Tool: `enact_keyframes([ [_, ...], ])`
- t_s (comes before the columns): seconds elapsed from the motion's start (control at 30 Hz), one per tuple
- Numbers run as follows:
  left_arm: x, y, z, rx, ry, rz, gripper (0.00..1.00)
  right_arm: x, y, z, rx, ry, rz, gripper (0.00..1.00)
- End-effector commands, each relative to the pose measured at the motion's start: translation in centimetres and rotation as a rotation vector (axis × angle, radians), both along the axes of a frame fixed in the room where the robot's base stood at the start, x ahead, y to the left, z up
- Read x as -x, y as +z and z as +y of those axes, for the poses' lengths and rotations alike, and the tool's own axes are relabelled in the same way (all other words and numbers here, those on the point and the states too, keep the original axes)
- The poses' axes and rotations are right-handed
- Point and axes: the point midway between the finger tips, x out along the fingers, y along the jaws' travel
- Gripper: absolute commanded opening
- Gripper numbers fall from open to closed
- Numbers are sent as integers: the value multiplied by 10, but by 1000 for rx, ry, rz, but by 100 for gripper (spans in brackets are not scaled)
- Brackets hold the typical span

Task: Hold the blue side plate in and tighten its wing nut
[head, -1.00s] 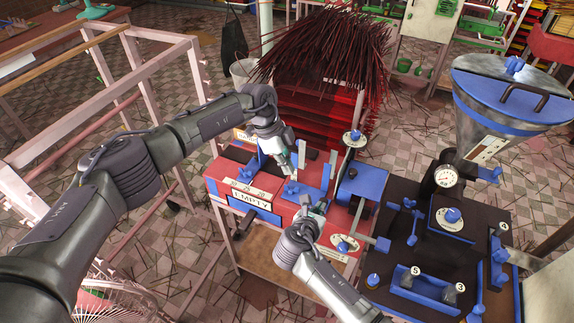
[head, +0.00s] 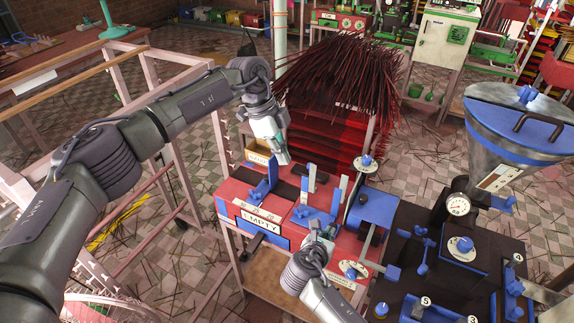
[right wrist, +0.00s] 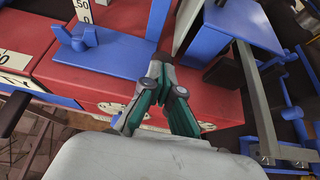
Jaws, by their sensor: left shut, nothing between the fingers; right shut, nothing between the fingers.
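A flat blue plate (head: 304,217) with a blue wing nut lies on the red machine top. In the right wrist view the wing nut (right wrist: 76,38) sits on this plate (right wrist: 110,55), beside an upright scale strip. A second blue piece (head: 263,187) stands further left. I cannot tell which is the side plate. My left gripper (head: 285,158) is shut and empty, above the back of the machine and apart from the wing nut. My right gripper (head: 326,233) is shut and empty; in its wrist view the fingertips (right wrist: 161,62) are close to the plate's right end. Contact is unclear.
A blue block (head: 375,207) and a dark machine with a steel hopper (head: 510,130) stand to the right. A bundle of dark red incense sticks (head: 335,75) is behind. An EMPTY sign (head: 262,222) is on the front. A pink wooden rack (head: 165,90) stands left.

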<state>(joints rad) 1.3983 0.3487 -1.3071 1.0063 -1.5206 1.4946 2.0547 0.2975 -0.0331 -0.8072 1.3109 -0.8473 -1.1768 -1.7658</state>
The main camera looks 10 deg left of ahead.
Motion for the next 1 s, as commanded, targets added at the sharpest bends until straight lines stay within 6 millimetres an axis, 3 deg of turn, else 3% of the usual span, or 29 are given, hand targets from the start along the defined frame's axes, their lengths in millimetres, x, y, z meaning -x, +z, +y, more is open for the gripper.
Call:
enact_keyframes([
  [0.4,0,4,0,0,0,0,0,1,1,0,1,-1,-2,0],
  [1.0,0,23,0,0,-1,0,0,35,1,13,1,0,1,0],
])
